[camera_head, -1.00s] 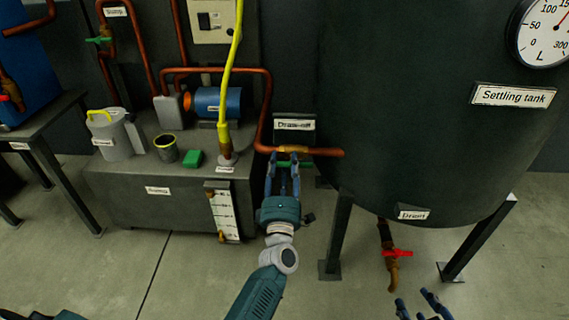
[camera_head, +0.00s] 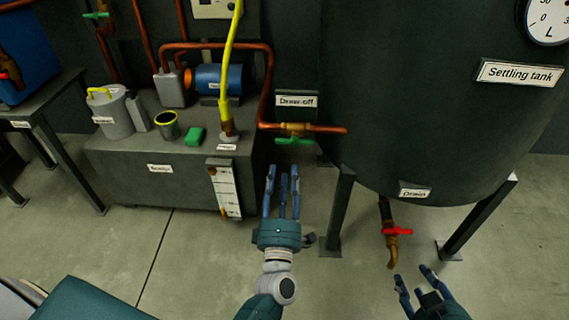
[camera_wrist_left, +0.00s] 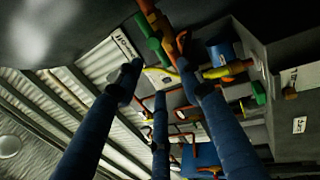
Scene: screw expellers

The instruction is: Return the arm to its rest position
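My left gripper (camera_head: 282,190) is open and empty, with its blue fingers spread and pointing up toward the draw-off pipe. It stands in front of and below the green draw-off valve handle (camera_head: 294,141), apart from it. The left wrist view shows the open fingers (camera_wrist_left: 160,95) with nothing between them; the green handle (camera_wrist_left: 155,40) is beyond the fingertips. My right gripper (camera_head: 416,284) is at the lower right, its fingers apart and empty, below the red drain valve handle (camera_head: 397,231).
The dark settling tank (camera_head: 420,100) stands on legs at the right. A grey sump box (camera_head: 150,185) at the left carries a blue motor (camera_head: 218,79), a grey can (camera_head: 108,112), an open tin (camera_head: 167,125) and a green block (camera_head: 195,136). Open floor lies in front.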

